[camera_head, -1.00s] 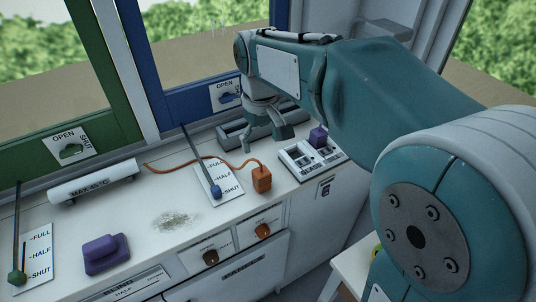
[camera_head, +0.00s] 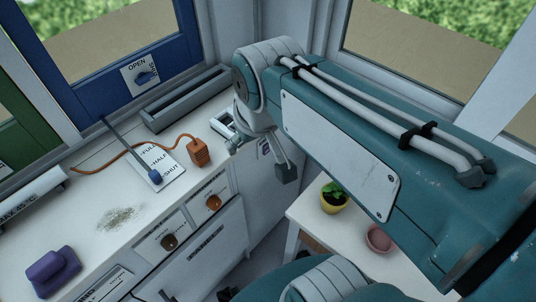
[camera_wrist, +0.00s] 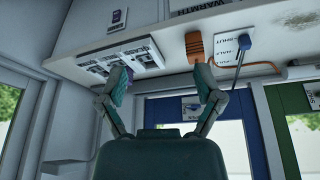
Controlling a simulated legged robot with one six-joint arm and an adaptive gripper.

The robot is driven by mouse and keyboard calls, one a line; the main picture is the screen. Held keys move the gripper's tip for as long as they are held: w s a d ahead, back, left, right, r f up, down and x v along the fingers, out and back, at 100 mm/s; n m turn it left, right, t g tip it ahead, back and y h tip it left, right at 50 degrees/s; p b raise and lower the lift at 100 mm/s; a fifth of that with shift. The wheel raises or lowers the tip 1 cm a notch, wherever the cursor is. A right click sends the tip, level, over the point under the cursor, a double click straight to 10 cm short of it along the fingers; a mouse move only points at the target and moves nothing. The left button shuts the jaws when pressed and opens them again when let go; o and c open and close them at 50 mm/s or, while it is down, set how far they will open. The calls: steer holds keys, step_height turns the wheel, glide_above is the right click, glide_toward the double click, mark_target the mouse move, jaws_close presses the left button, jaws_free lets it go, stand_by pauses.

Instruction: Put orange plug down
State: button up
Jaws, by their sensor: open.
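The orange plug (camera_head: 199,152) sits on the white counter (camera_head: 92,185), to the right of the blue-knobbed slider card. Its orange cable runs left along the counter. In the wrist view, which looks upside down, the orange plug (camera_wrist: 195,47) lies beyond the fingertips. My gripper (camera_wrist: 163,82) is open with nothing between its fingers. In the head view it hangs right of the plug, apart from it, with part of it hidden by my arm. The socket panel (camera_wrist: 120,57) shows in the wrist view; my arm mostly covers it in the head view.
A purple block (camera_head: 53,270) sits at the counter's left. A grey trough (camera_head: 185,98) runs along the blue window frame (camera_head: 120,62). A small side table (camera_head: 305,212) holds a yellow-potted plant (camera_head: 334,198) and a pink pot (camera_head: 378,238). Knobs line the counter front.

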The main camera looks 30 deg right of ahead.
steer(key=shift+m+t, duration=0.6)
steer(key=shift+t, duration=0.1)
steer(key=s, duration=0.1)
steer(key=s+d+f, duration=0.1)
steer(key=s, duration=0.1)
steer(key=s+f, duration=0.1)
steer(key=shift+s+d, duration=0.15)
steer(key=shift+d, duration=0.2)
steer(key=c, duration=0.4)
steer(key=shift+s, duration=0.15)
